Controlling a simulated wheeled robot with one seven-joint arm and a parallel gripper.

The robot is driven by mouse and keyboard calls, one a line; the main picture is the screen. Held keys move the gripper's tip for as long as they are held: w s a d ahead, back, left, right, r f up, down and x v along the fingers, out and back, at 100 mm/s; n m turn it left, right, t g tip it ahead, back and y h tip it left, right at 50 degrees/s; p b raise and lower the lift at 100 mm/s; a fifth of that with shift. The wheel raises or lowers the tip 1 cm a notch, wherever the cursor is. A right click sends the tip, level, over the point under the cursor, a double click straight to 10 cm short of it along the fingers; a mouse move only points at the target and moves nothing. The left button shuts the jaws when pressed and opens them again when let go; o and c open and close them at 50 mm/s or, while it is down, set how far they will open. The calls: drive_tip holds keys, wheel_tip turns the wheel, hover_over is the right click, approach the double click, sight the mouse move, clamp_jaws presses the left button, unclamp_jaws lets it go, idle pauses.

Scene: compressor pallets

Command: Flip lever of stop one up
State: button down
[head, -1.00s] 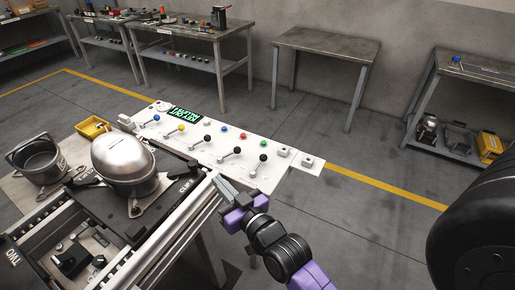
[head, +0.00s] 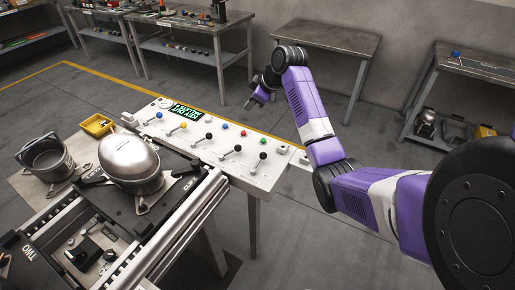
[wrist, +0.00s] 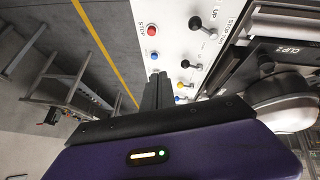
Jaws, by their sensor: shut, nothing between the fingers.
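The white control panel (head: 215,162) carries a row of levers: a blue-knobbed lever (head: 158,116), a yellow-knobbed lever (head: 183,126) and several black-knobbed levers, one of them in the middle (head: 209,136). In the wrist view a black lever (wrist: 195,23) lies beside printing that reads "UP" and "STOP"; the stop number is not clearly legible. A second black lever (wrist: 186,64) is below it. My gripper (head: 249,104) is shut and empty, apart from the levers, near the panel's far side. Its fingers (wrist: 157,82) point towards the panel in the wrist view.
A red button (wrist: 152,30) and a blue button (wrist: 154,57) sit near my fingers. A silver domed compressor (head: 128,158) stands on the conveyor left of the panel. A grey table (head: 330,43) is behind. Floor beyond the panel is clear.

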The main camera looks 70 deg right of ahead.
sight(260, 161)
drive_tip(key=s+a+f+n+g+y, duration=0.3)
drive_tip(key=s+a+f+y, duration=0.1)
drive_tip(key=s+a, duration=0.15)
drive_tip(key=shift+n, duration=0.3)
drive_tip(key=x, duration=0.5)
drive_tip(key=p+x, duration=0.1)
drive_tip(key=x, duration=0.4)
drive_tip(key=shift+w+a+f, duration=0.1)
drive_tip(key=shift+a+f, duration=0.2)
drive_tip(key=shift+f, duration=0.05)
drive_tip(key=shift+s+d+p, duration=0.3)
drive_tip(key=shift+s, duration=0.3)
drive_tip(key=shift+s+d+p, duration=0.3)
drive_tip(key=shift+s, duration=0.25)
drive_tip(key=shift+s+d+f, duration=0.3)
drive_tip(key=shift+s, duration=0.3)
